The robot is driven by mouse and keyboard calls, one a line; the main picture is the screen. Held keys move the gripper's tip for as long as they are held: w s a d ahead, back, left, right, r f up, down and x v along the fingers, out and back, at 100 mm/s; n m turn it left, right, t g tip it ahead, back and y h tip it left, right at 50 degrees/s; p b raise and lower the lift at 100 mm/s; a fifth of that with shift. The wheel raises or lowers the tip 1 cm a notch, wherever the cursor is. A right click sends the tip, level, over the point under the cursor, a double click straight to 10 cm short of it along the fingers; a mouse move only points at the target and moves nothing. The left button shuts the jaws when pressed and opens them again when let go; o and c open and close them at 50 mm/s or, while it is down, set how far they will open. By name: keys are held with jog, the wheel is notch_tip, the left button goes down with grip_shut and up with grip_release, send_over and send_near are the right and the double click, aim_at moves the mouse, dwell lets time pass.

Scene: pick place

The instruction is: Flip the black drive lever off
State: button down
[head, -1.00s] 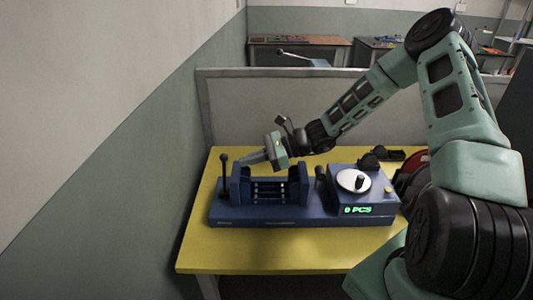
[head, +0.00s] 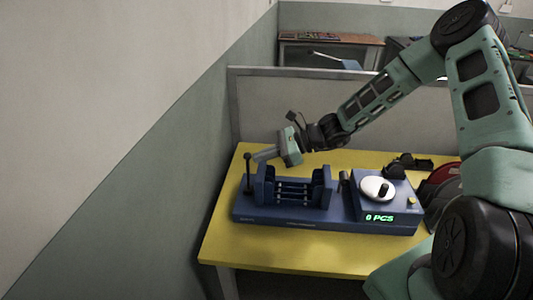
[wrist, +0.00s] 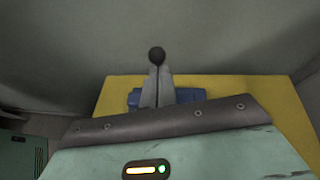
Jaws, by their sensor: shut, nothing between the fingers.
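The black drive lever (head: 248,174) stands roughly upright at the left end of the blue machine (head: 290,222), with a round black knob on top. In the wrist view the knob (wrist: 156,54) shows just beyond my fingertips, and its stem is hidden behind the fingers. My gripper (head: 256,157) is shut and empty, reaching from the right, with its tips close beside the knob. I cannot tell whether they touch. The fingers also show in the wrist view (wrist: 156,76).
The machine sits on a yellow table (head: 270,255). On its right are a white dial (head: 377,188) and a green display (head: 380,217) reading "0 PCS". A grey partition (head: 290,110) stands behind, and a wall (head: 120,170) is at the left.

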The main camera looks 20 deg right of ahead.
jog(key=w+a+g+h+p, duration=0.3)
jog(key=a+p, duration=0.4)
jog(key=p, duration=0.3)
jog(key=shift+w+a+m+h+p, duration=0.35)
jog(key=shift+w+h, duration=0.4)
jog(key=shift+h, duration=0.45)
jog(key=d+f+b+v, duration=0.1)
jog(key=b+v, duration=0.1)
jog(key=v, duration=1.1)
jog(key=shift+s+d, duration=0.25)
jog(key=shift+d, duration=0.05)
